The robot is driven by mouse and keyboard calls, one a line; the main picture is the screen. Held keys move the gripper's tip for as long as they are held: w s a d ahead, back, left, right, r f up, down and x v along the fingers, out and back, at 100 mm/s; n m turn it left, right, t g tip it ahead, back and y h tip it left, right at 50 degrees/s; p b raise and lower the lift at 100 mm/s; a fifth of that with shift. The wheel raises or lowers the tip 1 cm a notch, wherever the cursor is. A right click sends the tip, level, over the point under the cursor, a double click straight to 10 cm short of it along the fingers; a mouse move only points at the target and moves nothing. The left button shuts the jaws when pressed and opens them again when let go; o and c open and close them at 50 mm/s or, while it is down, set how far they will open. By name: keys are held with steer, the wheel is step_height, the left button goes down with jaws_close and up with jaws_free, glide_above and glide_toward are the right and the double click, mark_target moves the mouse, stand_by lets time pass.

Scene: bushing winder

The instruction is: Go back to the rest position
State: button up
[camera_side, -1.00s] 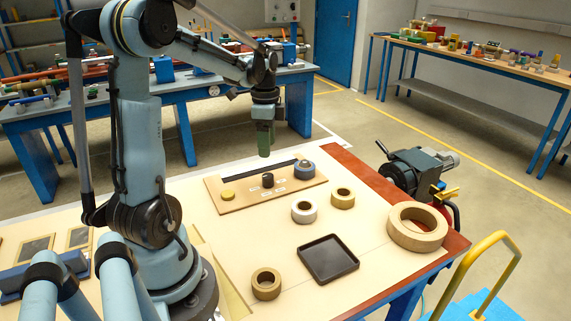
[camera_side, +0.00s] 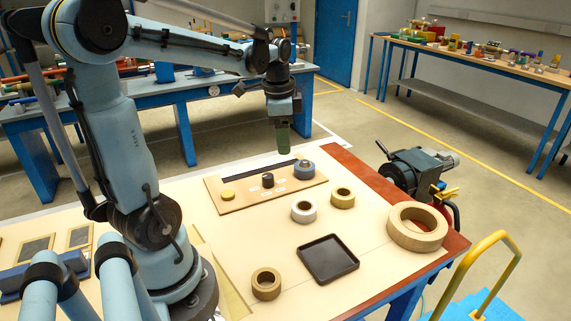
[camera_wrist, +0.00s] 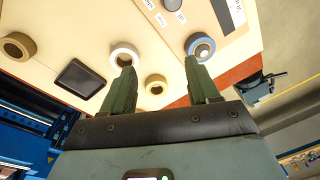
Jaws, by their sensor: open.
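My gripper (camera_side: 283,138) hangs over the back edge of the work table, above and behind the wooden board (camera_side: 232,197). In the wrist view its two green fingers (camera_wrist: 162,82) stand apart with nothing between them. The board carries a yellow round piece (camera_side: 227,196), a black knob (camera_side: 267,180) and a blue roll (camera_side: 304,169). The blue roll also shows in the wrist view (camera_wrist: 200,45), beyond the right finger.
A white ring (camera_side: 304,211), a yellow ring (camera_side: 342,197), a tan ring (camera_side: 266,284), a large tan ring (camera_side: 417,226) and a black tray (camera_side: 328,259) lie on the table. A grey motor unit (camera_side: 415,171) stands off its right edge. A blue bench (camera_side: 190,105) stands behind.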

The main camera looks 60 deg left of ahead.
steer(key=s+d+f+n+t, duration=0.1)
steer(key=d+n+t, duration=0.4)
steer(key=d, duration=1.3)
steer(key=shift+s+f+t+h, duration=0.3)
steer(key=shift+s+t, duration=0.2)
steer(key=shift+s, duration=0.1)
